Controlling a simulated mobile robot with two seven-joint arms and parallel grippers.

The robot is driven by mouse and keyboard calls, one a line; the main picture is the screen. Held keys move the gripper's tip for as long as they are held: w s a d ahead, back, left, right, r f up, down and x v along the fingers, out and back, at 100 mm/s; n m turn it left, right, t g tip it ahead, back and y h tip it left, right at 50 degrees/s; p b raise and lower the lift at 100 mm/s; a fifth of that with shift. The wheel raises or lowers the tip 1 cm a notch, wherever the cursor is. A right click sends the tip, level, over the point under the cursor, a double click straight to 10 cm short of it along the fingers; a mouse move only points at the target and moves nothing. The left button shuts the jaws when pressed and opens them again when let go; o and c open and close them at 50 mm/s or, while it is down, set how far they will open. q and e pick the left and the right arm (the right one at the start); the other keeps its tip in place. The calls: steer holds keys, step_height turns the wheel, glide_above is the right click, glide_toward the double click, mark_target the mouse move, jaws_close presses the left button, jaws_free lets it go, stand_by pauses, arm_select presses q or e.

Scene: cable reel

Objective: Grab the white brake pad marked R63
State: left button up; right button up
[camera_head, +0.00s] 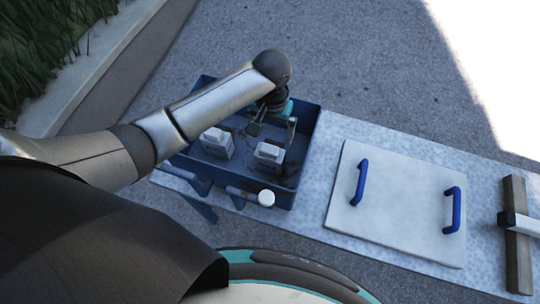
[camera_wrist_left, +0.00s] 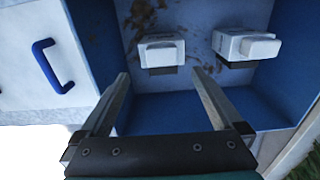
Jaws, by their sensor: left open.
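Two white brake pads stand in a blue bin (camera_head: 312,125). In the head view one pad (camera_head: 217,141) is at the left and the other (camera_head: 268,155) at the right. The wrist view shows the right one as the pad (camera_wrist_left: 162,55) just beyond my fingertips and the left one as the pad (camera_wrist_left: 243,46) farther right. Any marking is too small to read, so I cannot tell which is R63. My left gripper (camera_head: 271,128) is open and empty above the bin; its two fingers (camera_wrist_left: 160,76) point toward the nearer pad without visibly touching it. My right gripper is not in view.
A white panel (camera_head: 400,210) with two blue handles lies right of the bin on a pale speckled surface. A wooden bar (camera_head: 517,255) lies at the far right. The bin walls (camera_wrist_left: 195,115) surround the pads.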

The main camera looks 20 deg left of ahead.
mark_target(270, 145)
arm_select(q)
steer(key=shift+f, duration=1.15)
steer(key=shift+w+f, duration=0.1)
steer(key=shift+f, duration=0.35)
steer(key=f, duration=0.1)
steer(key=f+b, duration=0.1)
steer(key=f, duration=0.2)
steer(key=shift+w+a+f+b, duration=0.1)
steer(key=shift+w+a+b, duration=0.1)
steer(key=shift+w+b, duration=0.1)
steer(key=shift+f, duration=0.2)
steer(key=shift+c, duration=0.2)
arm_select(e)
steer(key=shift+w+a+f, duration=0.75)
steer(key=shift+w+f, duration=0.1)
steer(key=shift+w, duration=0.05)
arm_select(q)
jaws_close()
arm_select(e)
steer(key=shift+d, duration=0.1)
arm_select(q)
steer(key=shift+r, duration=0.1)
